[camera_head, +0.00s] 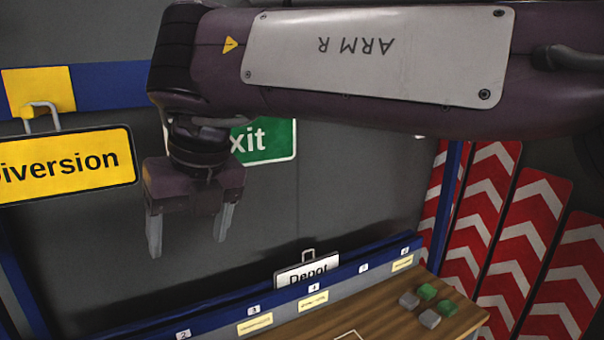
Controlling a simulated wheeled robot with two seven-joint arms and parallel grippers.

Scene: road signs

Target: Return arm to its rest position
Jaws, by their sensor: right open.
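My right arm reaches in from the right across the top of the head view. Its gripper (189,236) hangs pointing down with its two fingers apart and nothing between them. The gripper is in front of the grey back wall, to the right of the yellow Diversion sign (70,167) and a little left of the green exit sign (266,143), which it and the arm partly cover. My left gripper does not show.
A blue rack (390,251) with numbered slots runs along the table's back. A white Depot sign (307,272) stands in it. Several green and grey blocks (427,291) sit on the wooden table (385,318). Red and white chevron boards (527,225) lean at the right.

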